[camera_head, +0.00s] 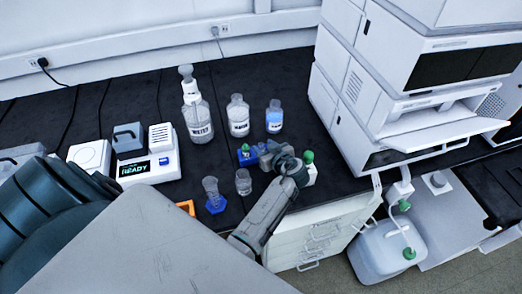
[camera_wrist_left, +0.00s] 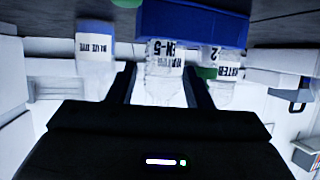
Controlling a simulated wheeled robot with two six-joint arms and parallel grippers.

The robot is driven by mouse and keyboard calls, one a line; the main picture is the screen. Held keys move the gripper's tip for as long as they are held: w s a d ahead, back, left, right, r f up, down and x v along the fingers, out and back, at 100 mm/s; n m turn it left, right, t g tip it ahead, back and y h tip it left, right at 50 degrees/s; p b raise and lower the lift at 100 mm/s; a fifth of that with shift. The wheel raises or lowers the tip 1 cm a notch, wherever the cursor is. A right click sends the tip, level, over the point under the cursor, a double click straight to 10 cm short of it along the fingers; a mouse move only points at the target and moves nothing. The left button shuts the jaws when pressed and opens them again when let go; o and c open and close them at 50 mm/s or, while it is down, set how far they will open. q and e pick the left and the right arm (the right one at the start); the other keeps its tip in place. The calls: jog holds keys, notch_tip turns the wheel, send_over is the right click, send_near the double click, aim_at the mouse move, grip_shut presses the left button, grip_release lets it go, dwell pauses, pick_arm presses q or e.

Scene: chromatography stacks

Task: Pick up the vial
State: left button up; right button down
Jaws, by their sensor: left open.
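A small blue rack (camera_head: 242,158) stands on the black bench, with a green-capped vial (camera_head: 245,147) at it. My left gripper (camera_head: 267,150) is low over the bench, at the rack's right side. In the left wrist view, which is upside down, its two fingers (camera_wrist_left: 160,78) are apart with nothing held between them. The blue rack (camera_wrist_left: 190,24) lies across the top there, and the green cap of the vial (camera_wrist_left: 207,73) shows beside the right finger. A second green cap (camera_head: 308,156) shows right of my wrist. My right gripper is out of view.
Behind stand a wash bottle (camera_head: 198,120), a labelled clear bottle (camera_head: 238,118) and a blue-dye bottle (camera_head: 274,118). Glass vessels (camera_head: 243,183) stand in front. The white instrument stack (camera_head: 345,85) bounds the right.

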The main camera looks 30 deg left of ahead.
aim_at(262, 146)
pick_arm(q)
jog(key=x, duration=0.4)
jog(key=shift+w+a+f, duration=0.1)
jog(key=shift+a+f, duration=0.05)
jog(key=shift+a, duration=0.15)
jog(key=shift+d, duration=0.1)
jog(key=c, duration=0.3)
grip_shut()
